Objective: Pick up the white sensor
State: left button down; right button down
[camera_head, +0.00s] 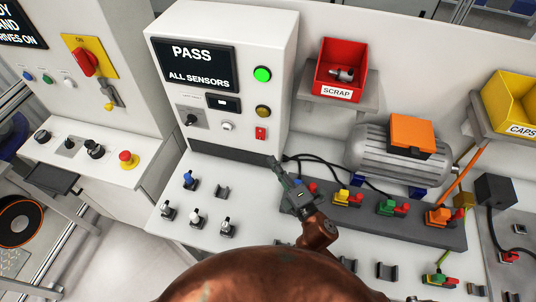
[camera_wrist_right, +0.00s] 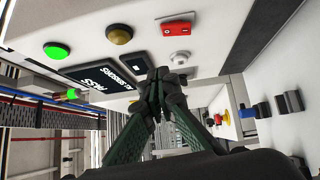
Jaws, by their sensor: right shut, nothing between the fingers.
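Several small sensors stand in dark holders on the white bench at the left of the head view. One has a blue top (camera_head: 189,180). I cannot tell which is the white sensor of the task. My right gripper (camera_head: 276,163) is shut and empty, above the bench in front of the test cabinet, to the right of these sensors and apart from them. Its fingers meet in the right wrist view (camera_wrist_right: 168,84). My left gripper is not in view.
The test cabinet (camera_head: 272,45) reads PASS, ALL SENSORS, with its green lamp (camera_head: 262,74) bright. A grey rail (camera_head: 455,235) with coloured connectors lies right of my gripper. A motor (camera_head: 375,155), a red SCRAP bin (camera_head: 337,93) and a yellow CAPS bin (camera_head: 522,128) are farther right.

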aim_at(196, 219)
jog(key=k, duration=1.5)
